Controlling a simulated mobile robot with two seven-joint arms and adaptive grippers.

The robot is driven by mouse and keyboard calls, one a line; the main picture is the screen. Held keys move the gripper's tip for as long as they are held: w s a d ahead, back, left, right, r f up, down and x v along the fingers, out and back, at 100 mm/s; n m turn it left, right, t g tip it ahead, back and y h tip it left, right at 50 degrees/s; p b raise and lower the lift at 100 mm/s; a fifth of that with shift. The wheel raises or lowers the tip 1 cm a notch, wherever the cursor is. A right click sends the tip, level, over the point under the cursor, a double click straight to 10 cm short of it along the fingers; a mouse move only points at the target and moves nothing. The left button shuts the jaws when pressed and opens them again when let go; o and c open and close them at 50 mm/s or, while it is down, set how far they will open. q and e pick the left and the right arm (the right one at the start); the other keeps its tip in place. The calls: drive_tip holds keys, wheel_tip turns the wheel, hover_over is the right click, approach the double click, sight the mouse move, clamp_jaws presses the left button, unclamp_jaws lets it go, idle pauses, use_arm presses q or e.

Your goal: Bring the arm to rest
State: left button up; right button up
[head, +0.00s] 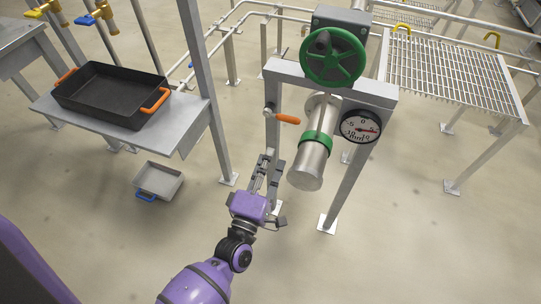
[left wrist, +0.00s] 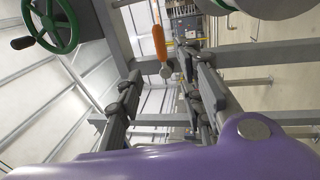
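My purple left arm (head: 205,285) reaches up from the bottom of the head view. Its left gripper (head: 268,172) points at the grey stand, just below an orange lever handle (head: 287,118). In the left wrist view the two dark fingers of the left gripper (left wrist: 163,100) are spread apart with nothing between them. The orange handle (left wrist: 158,42) shows beyond the fingertips, apart from them. My right gripper is in neither view.
A stand (head: 330,83) carries a green handwheel (head: 333,57), a metal cylinder (head: 309,163) and a dial gauge (head: 360,126) close by. A black tray (head: 110,92) with orange handles sits on a shelf at left. A grey bin (head: 158,181) is on the floor. The front floor is clear.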

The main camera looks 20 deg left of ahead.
use_arm(q)
drive_tip(key=s+d+f+m+g+h, duration=0.25)
drive_tip(key=s+f+m+g, duration=0.45)
drive_tip(key=s+f+m, duration=0.6)
drive_tip(key=s+a+f+m+g+y, duration=0.1)
drive_tip(key=s+a+f+m+g, duration=0.15)
drive_tip(key=s, duration=0.55)
drive_tip(key=s+a+f+m+g+y, duration=0.1)
drive_tip(key=s+a+g, duration=0.15)
drive_tip(key=s, duration=0.55)
drive_tip(key=s+a+f+m+g+y, duration=0.1)
drive_tip(key=s+a+m, duration=0.15)
drive_tip(key=s, duration=0.55)
drive_tip(key=w+r+p, duration=0.2)
drive_tip(key=r+p, duration=0.6)
drive_tip(key=p, duration=0.1)
drive_tip(key=w+r+t+p, duration=0.1)
drive_tip(key=w+r+p, duration=0.1)
drive_tip(key=r+p, duration=0.6)
drive_tip(key=shift+w+a+r+n+p, duration=0.15)
drive_tip(key=shift+w+r+n+p, duration=0.1)
drive_tip(key=shift+r+n+p, duration=0.2)
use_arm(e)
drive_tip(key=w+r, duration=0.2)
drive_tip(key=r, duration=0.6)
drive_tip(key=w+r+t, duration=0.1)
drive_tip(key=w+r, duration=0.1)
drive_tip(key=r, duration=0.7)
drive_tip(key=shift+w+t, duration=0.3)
